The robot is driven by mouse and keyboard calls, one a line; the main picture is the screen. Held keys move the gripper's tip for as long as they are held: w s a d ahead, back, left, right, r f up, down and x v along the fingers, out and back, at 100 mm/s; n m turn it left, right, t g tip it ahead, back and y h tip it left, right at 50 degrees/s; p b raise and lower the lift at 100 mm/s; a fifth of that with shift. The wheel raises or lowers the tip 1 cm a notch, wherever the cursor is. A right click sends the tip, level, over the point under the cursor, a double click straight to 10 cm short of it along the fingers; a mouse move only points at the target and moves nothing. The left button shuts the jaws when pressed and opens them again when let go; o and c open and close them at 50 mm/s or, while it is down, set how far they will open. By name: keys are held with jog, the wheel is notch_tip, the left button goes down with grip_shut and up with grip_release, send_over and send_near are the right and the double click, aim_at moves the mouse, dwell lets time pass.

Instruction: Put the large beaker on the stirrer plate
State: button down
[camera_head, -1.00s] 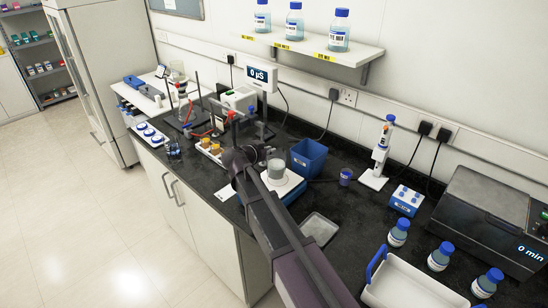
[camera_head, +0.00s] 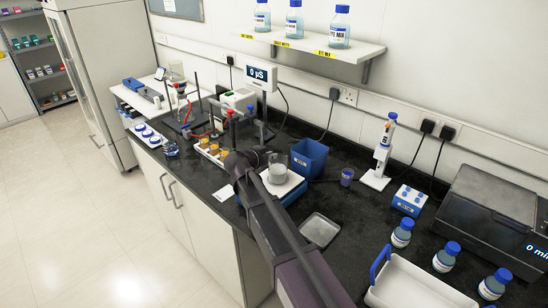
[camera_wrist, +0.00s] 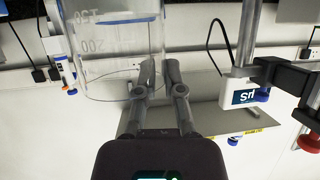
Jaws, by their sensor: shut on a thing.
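The large clear beaker (camera_head: 277,172) stands over the white top of the stirrer plate (camera_head: 297,184) in the head view; I cannot tell whether its base touches. In the wrist view the beaker (camera_wrist: 112,55), with printed graduations, fills the upper left. My gripper (camera_wrist: 160,70) is shut on its wall near the rim, the two fingers close together. In the head view my gripper (camera_head: 261,158) reaches the beaker from the left and my dark arm hides part of the bench in front.
A blue open bin (camera_head: 309,160) stands close behind and right of the beaker. A row of amber-topped containers (camera_head: 212,149) and clamp stands are to the left. A grey shallow tray (camera_head: 320,230) lies in front right. A pipette stand (camera_head: 380,160) is farther right.

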jog(key=shift+f, duration=0.1)
jog(key=c, duration=0.8)
grip_release()
jog(key=shift+o, duration=0.2)
jog(key=shift+s+r, duration=0.1)
jog(key=shift+r, duration=0.1)
jog(key=p+v, duration=0.4)
jog(key=v, duration=0.8)
jog(key=shift+p, duration=0.3)
jog(key=shift+f, duration=0.15)
jog(key=shift+d, duration=0.15)
